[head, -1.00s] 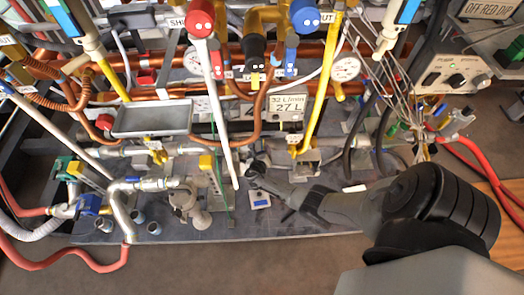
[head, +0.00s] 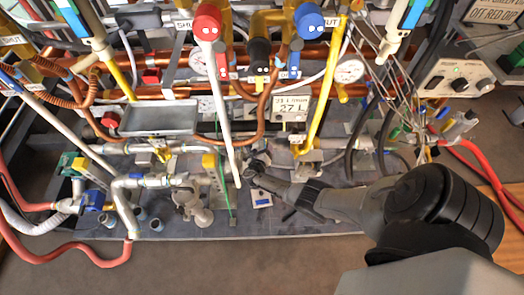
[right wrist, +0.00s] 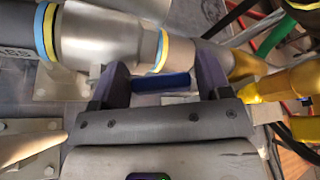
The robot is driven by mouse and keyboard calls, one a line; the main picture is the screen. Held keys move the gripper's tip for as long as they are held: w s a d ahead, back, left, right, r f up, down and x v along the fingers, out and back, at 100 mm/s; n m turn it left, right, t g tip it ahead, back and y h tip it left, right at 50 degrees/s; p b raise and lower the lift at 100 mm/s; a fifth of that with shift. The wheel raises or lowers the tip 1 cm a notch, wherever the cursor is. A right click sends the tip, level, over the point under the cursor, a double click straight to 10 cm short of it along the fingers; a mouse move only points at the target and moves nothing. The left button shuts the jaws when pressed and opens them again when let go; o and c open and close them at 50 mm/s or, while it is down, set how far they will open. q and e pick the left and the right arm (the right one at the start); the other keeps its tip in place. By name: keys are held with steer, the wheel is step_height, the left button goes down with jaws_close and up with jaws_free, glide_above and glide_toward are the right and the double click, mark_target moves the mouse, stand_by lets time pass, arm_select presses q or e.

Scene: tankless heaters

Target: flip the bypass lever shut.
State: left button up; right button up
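My right gripper (head: 250,168) reaches in from the right, low among the pipes, beside the lower end of a long white lever (head: 222,115). In the right wrist view my right gripper (right wrist: 160,80) is open, its two dark fingers apart. A short blue handle (right wrist: 162,83) lies crosswise between the fingers, with a gap visible on each side. It sits beside a silver pipe fitting (right wrist: 105,38) with yellow and blue bands. No label on this handle is readable, so I cannot confirm that it is the bypass lever. My left gripper is not in view.
Red (head: 207,20) and blue (head: 308,20) valve knobs stand above the pipes. A long yellow lever (head: 318,105) hangs right of the white one. Hanging wires (head: 395,95) and a control box (head: 462,75) are at right. The floor in front is clear.

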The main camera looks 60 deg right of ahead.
steer(key=shift+o, duration=1.2)
steer(key=shift+s+a+r+p, duration=0.1)
steer(key=shift+a+r+p, duration=0.1)
steer(key=shift+a+p, duration=0.2)
steer(key=p+v, duration=0.6)
steer(key=v, duration=0.7)
steer(key=shift+f, duration=0.1)
steer(key=shift+c, duration=0.2)
